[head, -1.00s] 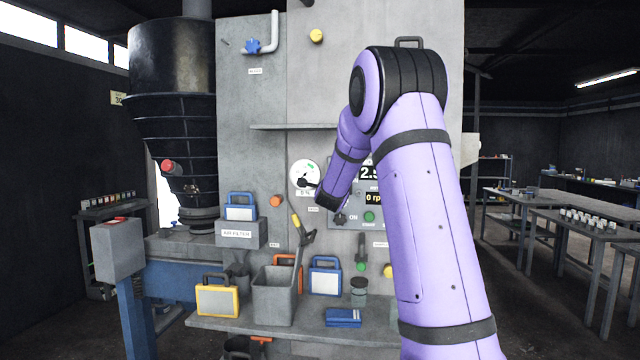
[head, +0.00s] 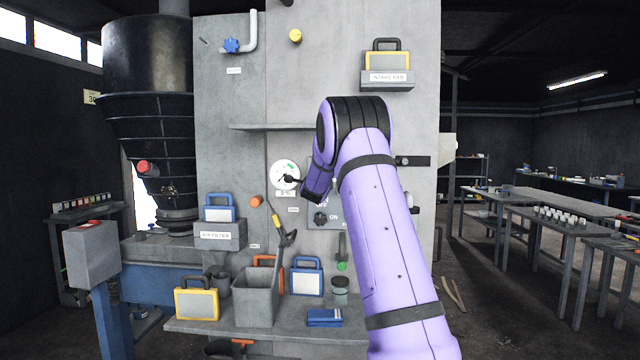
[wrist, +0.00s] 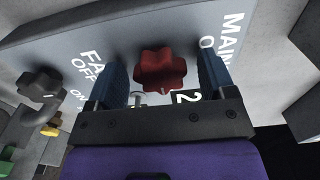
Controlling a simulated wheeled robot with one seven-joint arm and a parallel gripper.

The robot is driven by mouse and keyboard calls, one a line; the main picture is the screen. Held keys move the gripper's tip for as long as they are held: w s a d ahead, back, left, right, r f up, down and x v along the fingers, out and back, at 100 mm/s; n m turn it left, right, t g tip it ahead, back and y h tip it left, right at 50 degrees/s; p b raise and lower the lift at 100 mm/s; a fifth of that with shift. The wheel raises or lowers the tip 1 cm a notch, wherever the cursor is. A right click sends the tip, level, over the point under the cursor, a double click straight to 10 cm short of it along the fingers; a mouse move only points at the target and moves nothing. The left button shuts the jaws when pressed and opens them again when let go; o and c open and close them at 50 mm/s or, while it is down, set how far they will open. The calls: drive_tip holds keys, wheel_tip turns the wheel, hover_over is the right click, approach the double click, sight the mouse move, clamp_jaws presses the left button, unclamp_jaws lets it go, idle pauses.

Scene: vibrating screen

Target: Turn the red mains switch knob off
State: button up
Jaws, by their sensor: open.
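The red mains switch knob (wrist: 160,70) is a lobed knob on a grey panel (wrist: 130,37). In the wrist view it lies between the two blue fingers of my gripper (wrist: 160,75). The fingers are open, with a gap on either side of the knob. Panel lettering beginning "MAIN" is at the upper right of the knob, partly cut off. In the head view my purple arm hides the red knob and most of the panel, and my fingers cannot be made out.
A black knob (wrist: 40,88) is left of the red one, by "FAN OFF" lettering. In the head view a round gauge (head: 285,175), a shelf (head: 272,127) and a grey bin (head: 256,297) are left of my arm. An intake pad holder (head: 387,79) is above it.

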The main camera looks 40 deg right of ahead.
drive_tip(key=c, duration=0.9)
drive_tip(key=shift+o, duration=0.2)
drive_tip(key=shift+n, duration=0.3)
drive_tip(key=n, duration=0.8)
drive_tip(key=shift+f, duration=0.1)
drive_tip(key=n, duration=0.5)
drive_tip(key=shift+n, duration=2.1)
